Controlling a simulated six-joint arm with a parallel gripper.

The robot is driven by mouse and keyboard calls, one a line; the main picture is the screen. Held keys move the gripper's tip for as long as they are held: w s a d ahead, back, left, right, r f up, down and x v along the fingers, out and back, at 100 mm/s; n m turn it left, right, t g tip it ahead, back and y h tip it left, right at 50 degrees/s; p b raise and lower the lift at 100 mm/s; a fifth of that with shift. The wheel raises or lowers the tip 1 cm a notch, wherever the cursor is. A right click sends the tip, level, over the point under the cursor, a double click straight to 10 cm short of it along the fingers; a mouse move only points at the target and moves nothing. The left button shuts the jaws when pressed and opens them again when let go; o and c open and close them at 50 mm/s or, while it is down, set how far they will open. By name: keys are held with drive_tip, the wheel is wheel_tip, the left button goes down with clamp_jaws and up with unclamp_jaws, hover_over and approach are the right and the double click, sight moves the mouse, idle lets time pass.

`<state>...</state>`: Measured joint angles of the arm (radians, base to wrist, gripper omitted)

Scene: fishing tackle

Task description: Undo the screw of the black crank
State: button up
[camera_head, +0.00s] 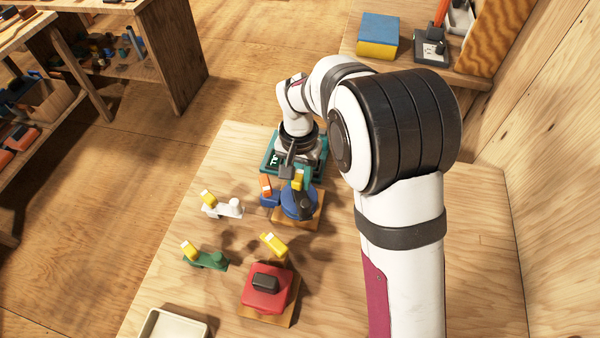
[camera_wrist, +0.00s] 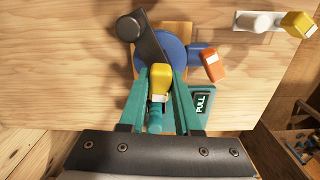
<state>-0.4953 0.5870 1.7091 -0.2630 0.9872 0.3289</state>
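The black crank (camera_wrist: 150,42) lies across a blue reel (camera_wrist: 172,48) on a wooden block; in the head view the crank (camera_head: 305,205) is partly hidden. One end carries a dark round piece, the other a yellow grip (camera_wrist: 160,80) with a pale band. My gripper (camera_wrist: 161,74) has its two teal fingers on either side of the yellow grip. The fingers stand apart, with what look like narrow gaps beside the grip, so it looks open. In the head view my gripper (camera_head: 288,172) is just behind the reel. I cannot make out a separate screw.
A blue part with an orange end (camera_wrist: 212,65) juts from the reel. A teal piece marked PULL (camera_wrist: 202,103) is close by. A white crank (camera_head: 222,207), a green crank (camera_head: 205,260), a red reel (camera_head: 265,290) and a pale tray (camera_head: 150,332) occupy the front. The table's right side is clear.

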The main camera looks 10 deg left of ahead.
drive_tip(key=o, duration=0.7)
drive_tip(key=shift+r, duration=3.5)
